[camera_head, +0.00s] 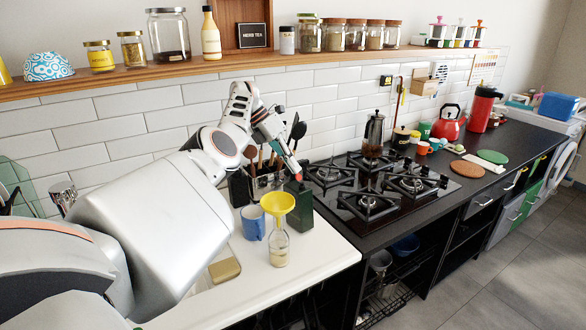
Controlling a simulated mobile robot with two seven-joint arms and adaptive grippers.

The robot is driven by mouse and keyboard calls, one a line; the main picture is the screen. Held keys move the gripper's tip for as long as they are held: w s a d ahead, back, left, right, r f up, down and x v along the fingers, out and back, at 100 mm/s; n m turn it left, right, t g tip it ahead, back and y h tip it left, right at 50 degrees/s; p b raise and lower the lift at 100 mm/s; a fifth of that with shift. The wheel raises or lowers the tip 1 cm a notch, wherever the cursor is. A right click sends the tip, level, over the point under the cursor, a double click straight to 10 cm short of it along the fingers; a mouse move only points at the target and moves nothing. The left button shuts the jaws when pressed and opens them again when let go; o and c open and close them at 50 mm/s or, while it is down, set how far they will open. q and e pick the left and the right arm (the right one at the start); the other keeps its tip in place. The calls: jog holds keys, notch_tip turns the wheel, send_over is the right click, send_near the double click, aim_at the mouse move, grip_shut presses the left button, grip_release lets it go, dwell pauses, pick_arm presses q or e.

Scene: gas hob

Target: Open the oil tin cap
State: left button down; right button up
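The dark green oil tin (300,208) stands upright on the white counter, left of the hob and behind the yellow funnel. A small red part at its top, which looks like the cap (298,177), shows just below my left gripper (292,168). My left arm reaches in from the left, and the gripper points down at the top of the tin. Its fingertips are at or very near the red cap. The view is too small to tell whether they touch it or are closed on it. My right gripper is out of view.
A yellow funnel (277,203) sits in a glass bottle (279,246) in front of the tin. A blue mug (253,223) stands left of it. A utensil holder (265,181) is behind, and the black gas hob (378,190) lies right. The counter's front right corner is clear.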

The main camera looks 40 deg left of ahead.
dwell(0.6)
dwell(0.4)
pick_arm(q)
jog(key=c, duration=2.6)
grip_release()
